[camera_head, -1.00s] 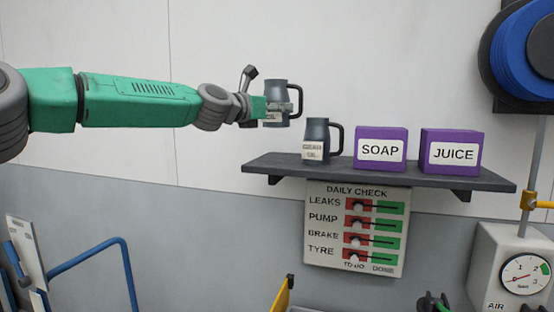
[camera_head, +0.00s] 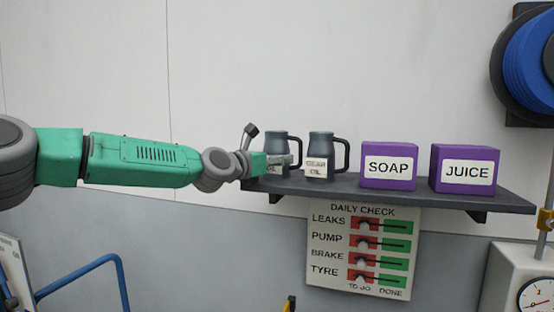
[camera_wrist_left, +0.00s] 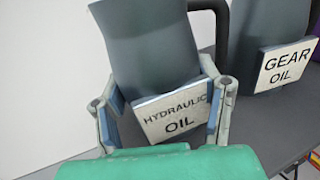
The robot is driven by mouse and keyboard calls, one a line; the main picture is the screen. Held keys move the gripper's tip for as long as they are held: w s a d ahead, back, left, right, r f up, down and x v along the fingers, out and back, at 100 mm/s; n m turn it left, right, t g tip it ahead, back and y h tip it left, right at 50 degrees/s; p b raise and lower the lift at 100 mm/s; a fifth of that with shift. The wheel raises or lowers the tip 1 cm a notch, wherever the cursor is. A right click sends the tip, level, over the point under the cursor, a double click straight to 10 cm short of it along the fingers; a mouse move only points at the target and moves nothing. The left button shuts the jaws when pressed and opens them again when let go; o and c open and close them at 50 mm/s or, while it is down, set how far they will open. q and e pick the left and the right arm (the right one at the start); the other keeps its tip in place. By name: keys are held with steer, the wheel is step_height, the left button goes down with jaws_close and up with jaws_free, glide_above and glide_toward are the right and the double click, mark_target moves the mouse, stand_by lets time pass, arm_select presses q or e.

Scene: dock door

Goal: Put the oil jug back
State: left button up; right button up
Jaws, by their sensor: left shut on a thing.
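A grey jug labelled hydraulic oil (camera_wrist_left: 150,45) is between the fingers of my left gripper (camera_wrist_left: 165,108), which is shut on it. In the head view this jug (camera_head: 275,142) is at the left end of the shelf (camera_head: 440,192), upright, partly hidden by my left gripper (camera_head: 277,163). Whether its base touches the shelf I cannot tell. The gear oil jug (camera_head: 319,150) stands on the shelf just to its right, its handle on the right; it also shows in the left wrist view (camera_wrist_left: 262,35). My right gripper is not in view.
A purple soap box (camera_head: 388,184) and a purple juice box (camera_head: 463,188) stand further right on the shelf. A daily check board (camera_head: 320,262) is on the wall below. A blue hose reel (camera_head: 520,60) is at upper right. The wall above the shelf is clear.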

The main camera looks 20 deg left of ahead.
arm_select(q)
steer(key=shift+s+a, duration=0.1)
steer(key=shift+a, duration=0.35)
steer(key=o, duration=1.1)
steer(key=shift+f, duration=0.1)
steer(key=shift+o, duration=1.2)
steer(key=shift+d, duration=0.85)
steer(key=shift+s+a, duration=0.25)
steer(key=shift+a, duration=0.05)
steer(key=b+v, duration=0.2)
steer(key=v, duration=0.9)
steer(key=shift+s+b, duration=0.15)
steer(key=shift+b, duration=0.25)
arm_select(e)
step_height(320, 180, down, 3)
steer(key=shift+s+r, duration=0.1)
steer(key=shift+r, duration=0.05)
arm_select(q)
steer(key=shift+a, duration=0.4)
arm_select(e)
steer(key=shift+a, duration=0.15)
arm_select(q)
steer(key=shift+f, duration=0.1)
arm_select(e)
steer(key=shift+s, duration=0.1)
